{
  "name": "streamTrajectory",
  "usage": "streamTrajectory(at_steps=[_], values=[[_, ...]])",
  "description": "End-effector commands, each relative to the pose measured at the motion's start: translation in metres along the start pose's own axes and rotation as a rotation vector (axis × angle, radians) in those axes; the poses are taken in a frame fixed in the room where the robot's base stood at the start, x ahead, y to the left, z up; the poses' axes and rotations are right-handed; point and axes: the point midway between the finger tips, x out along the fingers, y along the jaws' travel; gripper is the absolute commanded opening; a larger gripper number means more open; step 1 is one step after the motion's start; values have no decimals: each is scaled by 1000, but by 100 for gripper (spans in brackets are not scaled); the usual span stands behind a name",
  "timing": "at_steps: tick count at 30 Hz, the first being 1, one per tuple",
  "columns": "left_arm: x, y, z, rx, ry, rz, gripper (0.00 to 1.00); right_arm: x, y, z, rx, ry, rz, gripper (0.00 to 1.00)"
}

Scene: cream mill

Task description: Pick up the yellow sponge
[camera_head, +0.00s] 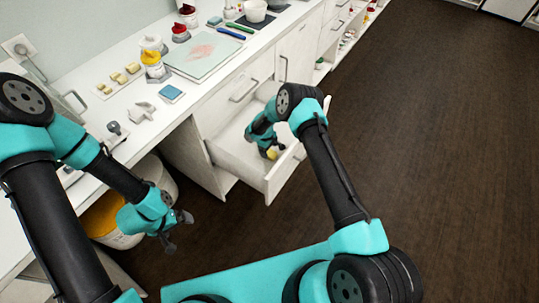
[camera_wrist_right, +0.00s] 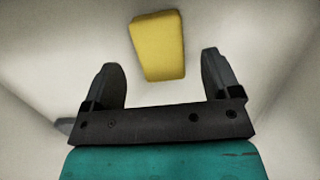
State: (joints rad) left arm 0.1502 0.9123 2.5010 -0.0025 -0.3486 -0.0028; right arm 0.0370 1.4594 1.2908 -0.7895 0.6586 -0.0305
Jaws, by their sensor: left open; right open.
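The yellow sponge (camera_head: 272,154) lies inside the open white drawer (camera_head: 231,155), partly hidden by my right gripper in the head view. In the right wrist view the sponge (camera_wrist_right: 158,46) is a yellow block on the pale drawer floor, beyond and between the fingertips. My right gripper (camera_wrist_right: 163,72) is open and empty and reaches down into the drawer; it also shows in the head view (camera_head: 270,152). My left gripper (camera_head: 179,232) is open and empty, low in front of the counter at the left.
The counter above holds a green board (camera_head: 202,55), a blue sponge-like block (camera_head: 171,93), yellow and red pots, and several small pale yellow pieces. A yellow-filled bucket (camera_head: 108,217) stands near my left gripper. Drawer walls surround my right gripper. The dark floor (camera_head: 440,130) at right is clear.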

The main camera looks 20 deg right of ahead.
Motion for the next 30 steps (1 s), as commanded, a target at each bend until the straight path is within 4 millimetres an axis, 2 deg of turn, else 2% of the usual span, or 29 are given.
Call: streamTrajectory(at_steps=[3, 7, 23, 30], values=[[0, 0, 0, 0, 0, 0, 100, 18, -1, 0, 1, -1, -2, 83], [0, 0, 0, 0, 0, 0, 100, 32, -1, 0, 0, -1, -1, 83], [0, 0, 0, 0, 0, 0, 100, 34, 0, 0, 0, 0, 0, 83], [0, 0, 0, 0, 0, 0, 100, 34, 0, 0, 0, 0, 0, 60]])
